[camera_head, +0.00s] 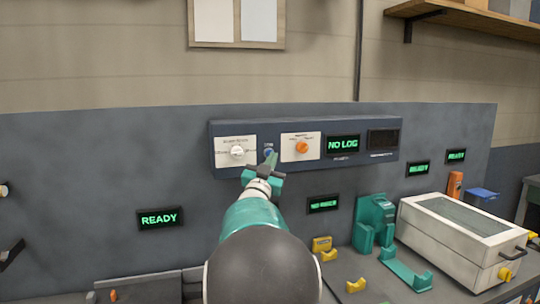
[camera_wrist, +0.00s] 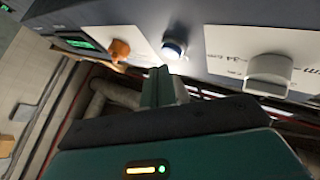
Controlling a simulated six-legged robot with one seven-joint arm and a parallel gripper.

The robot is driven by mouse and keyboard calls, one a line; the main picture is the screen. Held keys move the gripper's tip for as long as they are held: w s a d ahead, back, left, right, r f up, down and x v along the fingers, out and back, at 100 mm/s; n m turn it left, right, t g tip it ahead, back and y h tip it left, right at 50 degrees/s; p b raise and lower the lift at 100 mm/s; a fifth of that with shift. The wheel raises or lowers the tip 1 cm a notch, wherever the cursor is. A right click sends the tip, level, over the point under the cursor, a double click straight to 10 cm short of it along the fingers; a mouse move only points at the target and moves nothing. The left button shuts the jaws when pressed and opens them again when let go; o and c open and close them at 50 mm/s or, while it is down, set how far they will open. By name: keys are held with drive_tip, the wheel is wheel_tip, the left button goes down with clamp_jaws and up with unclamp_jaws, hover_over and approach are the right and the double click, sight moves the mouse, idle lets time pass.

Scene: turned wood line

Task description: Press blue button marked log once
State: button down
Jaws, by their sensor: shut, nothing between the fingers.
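The blue button (camera_head: 268,151) sits on a dark wall panel (camera_head: 225,131), between a white knob (camera_head: 237,151) and an orange knob (camera_head: 302,147). In the wrist view the button (camera_wrist: 172,49) is a round knob with a pale, bright rim. My gripper (camera_head: 270,160) is shut and empty, its tips close to the button and partly over it in the head view. In the wrist view the gripper tips (camera_wrist: 162,75) lie just below the button; I cannot tell whether they touch. A display (camera_head: 343,144) on the panel reads NO LOG in green.
A dark blank display (camera_head: 383,139) is at the panel's right end. A READY display (camera_head: 160,218) hangs lower left. A teal stand (camera_head: 374,222) and a white box with a glass lid (camera_head: 460,238) stand on the bench at right.

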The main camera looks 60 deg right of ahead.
drive_tip(key=shift+w, duration=0.1)
drive_tip(key=shift+w+d, duration=0.2)
drive_tip(key=shift+d, duration=0.05)
drive_tip(key=shift+w+d, duration=0.25)
drive_tip(key=shift+d, duration=0.05)
idle(0.8)
drive_tip(key=shift+s+a, duration=0.5)
drive_tip(key=shift+a, duration=0.1)
drive_tip(key=shift+s, duration=0.1)
drive_tip(key=shift+s+a, duration=1.65)
drive_tip(key=shift+a, duration=0.1)
